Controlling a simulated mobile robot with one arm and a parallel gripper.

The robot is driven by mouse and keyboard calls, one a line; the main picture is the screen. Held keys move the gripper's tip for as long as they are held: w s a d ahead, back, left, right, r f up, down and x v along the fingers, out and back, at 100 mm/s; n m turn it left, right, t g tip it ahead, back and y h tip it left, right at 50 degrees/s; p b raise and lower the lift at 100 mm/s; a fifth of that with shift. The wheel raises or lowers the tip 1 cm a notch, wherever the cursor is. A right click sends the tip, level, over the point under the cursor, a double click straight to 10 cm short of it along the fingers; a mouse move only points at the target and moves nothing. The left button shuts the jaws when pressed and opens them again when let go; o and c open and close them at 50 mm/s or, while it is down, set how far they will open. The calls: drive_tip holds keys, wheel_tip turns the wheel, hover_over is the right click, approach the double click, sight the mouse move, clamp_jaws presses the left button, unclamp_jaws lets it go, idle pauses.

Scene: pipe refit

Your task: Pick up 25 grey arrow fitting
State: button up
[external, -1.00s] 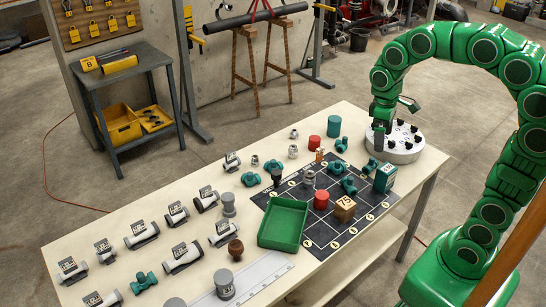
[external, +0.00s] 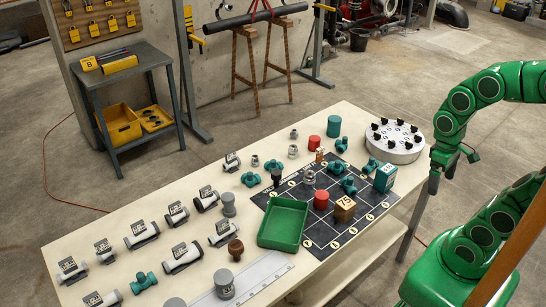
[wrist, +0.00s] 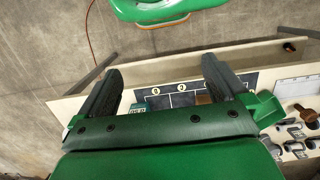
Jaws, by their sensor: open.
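Several grey-white pipe fittings with labels lie on the left part of the table, among them one near the middle (external: 205,199), one to its left (external: 177,213) and one nearer the front (external: 182,258). Their printing is too small to read, so I cannot tell which is the 25 grey arrow fitting. My gripper (external: 434,184) hangs beside the table's right end, far from these fittings. In the wrist view my gripper (wrist: 162,70) is open, with nothing between its fingers. Some grey fittings (wrist: 294,128) show there at the right edge.
A round white stand with black knobs (external: 397,142) is at the table's right end. A dark numbered mat (external: 328,236) holds a teal block (external: 385,177), a wooden block (external: 345,209) and a red cylinder (external: 321,200). A green tray (external: 283,224) overlaps the mat's left side.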

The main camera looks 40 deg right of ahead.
drive_tip(key=c, duration=0.4)
drive_tip(key=shift+o, duration=0.2)
